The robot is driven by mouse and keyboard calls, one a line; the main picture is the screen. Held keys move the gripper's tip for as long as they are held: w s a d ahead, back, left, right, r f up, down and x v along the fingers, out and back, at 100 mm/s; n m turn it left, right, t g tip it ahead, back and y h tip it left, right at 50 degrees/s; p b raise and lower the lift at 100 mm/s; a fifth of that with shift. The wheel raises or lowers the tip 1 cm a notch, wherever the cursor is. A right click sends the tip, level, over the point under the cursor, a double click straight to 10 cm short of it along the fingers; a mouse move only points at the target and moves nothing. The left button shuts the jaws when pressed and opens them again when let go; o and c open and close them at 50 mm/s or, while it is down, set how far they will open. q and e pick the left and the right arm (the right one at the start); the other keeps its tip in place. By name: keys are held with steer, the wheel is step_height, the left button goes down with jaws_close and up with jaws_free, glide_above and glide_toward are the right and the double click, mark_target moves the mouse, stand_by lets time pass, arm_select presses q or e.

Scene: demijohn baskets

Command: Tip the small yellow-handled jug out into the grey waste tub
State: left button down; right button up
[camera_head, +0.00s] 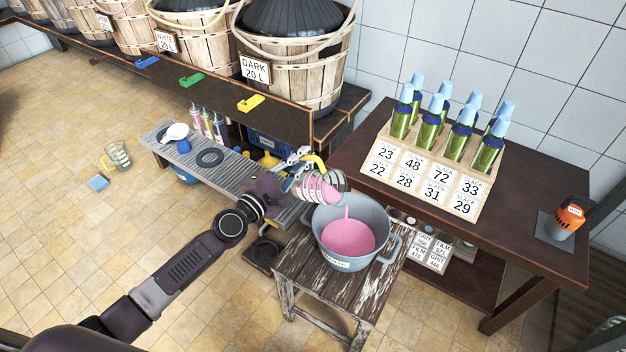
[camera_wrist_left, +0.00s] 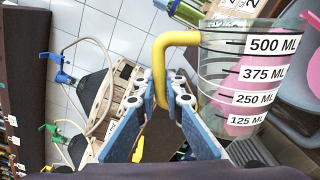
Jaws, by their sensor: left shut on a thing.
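The small jug (camera_head: 318,189) with the yellow handle (camera_head: 314,162) is tilted over the grey waste tub (camera_head: 326,222). Pink liquid is in the jug, and a thin pink stream falls from it into the pink liquid (camera_head: 347,238) in the tub. My left gripper (camera_head: 296,165) is shut on the yellow handle. The left wrist view shows the handle (camera_wrist_left: 163,75) between the fingers and the jug's marks (camera_wrist_left: 250,85) from 125 to 500 ML. My right gripper is not in view.
The tub stands on a worn wooden stool (camera_head: 345,290). A dark table (camera_head: 510,225) to the right bears a rack (camera_head: 425,180) of green bottles and an orange-topped device (camera_head: 569,216). A grey slatted bench (camera_head: 225,170) stands behind my left arm. Another yellow-handled jug (camera_head: 119,154) is on the floor.

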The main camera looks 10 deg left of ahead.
arm_select(q)
steer(key=shift+s+d+r+m+p, duration=0.15)
steer(key=shift+d+m+p, duration=0.15)
steer(key=shift+d+m, duration=0.1)
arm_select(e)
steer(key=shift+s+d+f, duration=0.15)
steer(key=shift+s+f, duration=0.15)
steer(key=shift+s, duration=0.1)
arm_select(q)
steer(key=shift+d, duration=0.1)
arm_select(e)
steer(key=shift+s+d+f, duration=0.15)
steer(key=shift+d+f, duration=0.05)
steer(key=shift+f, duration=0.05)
arm_select(q)
steer(key=shift+s+d+m+p, duration=0.15)
steer(key=shift+d+m+p, duration=0.1)
steer(key=shift+m+p, duration=0.15)
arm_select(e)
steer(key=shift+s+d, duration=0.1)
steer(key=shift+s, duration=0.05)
